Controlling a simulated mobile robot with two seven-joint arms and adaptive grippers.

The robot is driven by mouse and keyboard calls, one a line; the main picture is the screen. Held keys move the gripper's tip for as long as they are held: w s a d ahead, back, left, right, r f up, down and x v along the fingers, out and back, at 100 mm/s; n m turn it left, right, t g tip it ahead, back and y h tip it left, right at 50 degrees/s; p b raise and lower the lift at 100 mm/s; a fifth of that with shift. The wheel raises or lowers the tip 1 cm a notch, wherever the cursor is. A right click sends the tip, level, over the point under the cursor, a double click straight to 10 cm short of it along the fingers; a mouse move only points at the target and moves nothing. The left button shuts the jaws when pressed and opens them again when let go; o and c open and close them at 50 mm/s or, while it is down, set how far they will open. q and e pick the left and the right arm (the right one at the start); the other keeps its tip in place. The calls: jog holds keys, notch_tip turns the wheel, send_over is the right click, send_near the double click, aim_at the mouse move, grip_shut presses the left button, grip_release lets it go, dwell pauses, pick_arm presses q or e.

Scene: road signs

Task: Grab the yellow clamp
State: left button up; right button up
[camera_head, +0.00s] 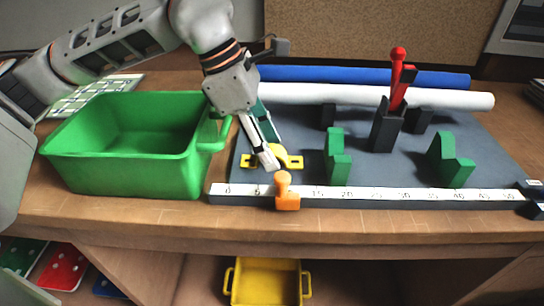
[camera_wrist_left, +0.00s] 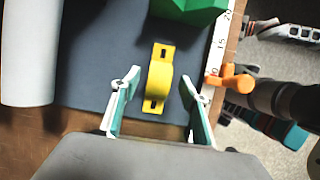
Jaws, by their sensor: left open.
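The yellow clamp (camera_head: 292,160) lies on the dark grey mat, just behind the ruler's low end; it is an arched piece with flat, slotted end tabs. In the left wrist view the whole yellow clamp (camera_wrist_left: 160,78) shows ahead of the fingertips, between their lines. My left gripper (camera_head: 270,155) reaches down over the clamp and partly hides it in the head view. In the wrist view the left gripper (camera_wrist_left: 162,82) is open with nothing between its fingers. My right gripper is not identifiable in either view.
A green bin (camera_head: 130,140) stands left of the mat (camera_head: 300,178). An orange slider (camera_head: 286,192) sits on the white ruler (camera_head: 400,196) in front of the clamp. Green blocks (camera_head: 336,158), a black holder with red tool (camera_head: 384,130) and blue and white rolls (camera_head: 380,96) stand right and behind.

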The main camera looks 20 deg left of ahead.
pick_arm(q)
jog(key=shift+x, duration=0.8)
grip_shut()
pick_arm(e)
jog(key=shift+w+d+r, duration=0.15)
jog(key=shift+w+r, duration=0.1)
jog(key=shift+w, duration=0.25)
pick_arm(q)
jog(key=shift+r, duration=0.1)
pick_arm(e)
jog(key=shift+s+f, duration=0.1)
jog(key=shift+s, duration=0.05)
